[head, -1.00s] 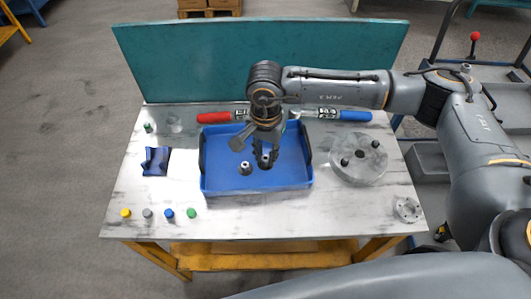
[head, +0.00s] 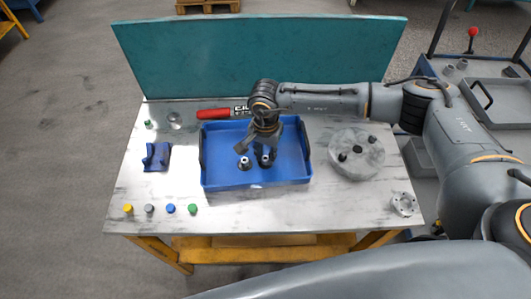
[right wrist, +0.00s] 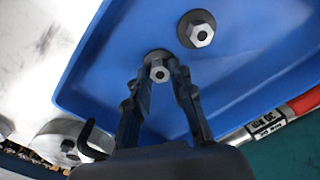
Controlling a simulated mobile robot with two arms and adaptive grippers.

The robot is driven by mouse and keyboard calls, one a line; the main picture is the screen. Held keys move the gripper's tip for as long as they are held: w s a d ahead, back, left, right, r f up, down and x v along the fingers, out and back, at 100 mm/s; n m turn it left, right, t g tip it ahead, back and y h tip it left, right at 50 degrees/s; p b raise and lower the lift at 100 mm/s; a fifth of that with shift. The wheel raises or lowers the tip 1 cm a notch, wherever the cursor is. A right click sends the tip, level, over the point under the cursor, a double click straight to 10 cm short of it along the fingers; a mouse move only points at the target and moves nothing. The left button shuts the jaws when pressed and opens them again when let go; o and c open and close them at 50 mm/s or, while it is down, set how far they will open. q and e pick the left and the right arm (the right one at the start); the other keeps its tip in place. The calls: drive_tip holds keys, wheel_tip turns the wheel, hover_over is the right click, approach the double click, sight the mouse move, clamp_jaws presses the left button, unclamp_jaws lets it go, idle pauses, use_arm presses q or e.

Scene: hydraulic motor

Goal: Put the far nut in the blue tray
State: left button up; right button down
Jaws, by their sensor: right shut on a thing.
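The blue tray (head: 290,182) stands on the metal table. One dark flanged nut with a lighter hexagonal top (head: 244,163) sits on the tray floor; it also shows in the right wrist view (right wrist: 197,30). A second, similar nut (head: 266,159) is just right of it in the head view. In the right wrist view this second nut (right wrist: 158,73) is between the fingers of my right gripper (right wrist: 157,75), which is shut on it. My right gripper (head: 262,153) points down inside the tray's outline. I cannot tell whether the held nut touches the floor. My left gripper is not in view.
A small ring part (head: 404,204) lies at the right front corner. Small coloured caps line the left front. A blue block (head: 157,156) is left. A red-handled tool (head: 214,114) lies behind the tray.

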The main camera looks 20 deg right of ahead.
sight(266, 158)
drive_tip(key=c, duration=1.2)
unclamp_jaws()
drive_tip(key=shift+o, duration=0.2)
drive_tip(key=shift+r, duration=0.1)
wheel_tip(266, 158, up, 12)
drive_tip(key=b, duration=0.1)
drive_tip(key=shift+b, duration=0.4)
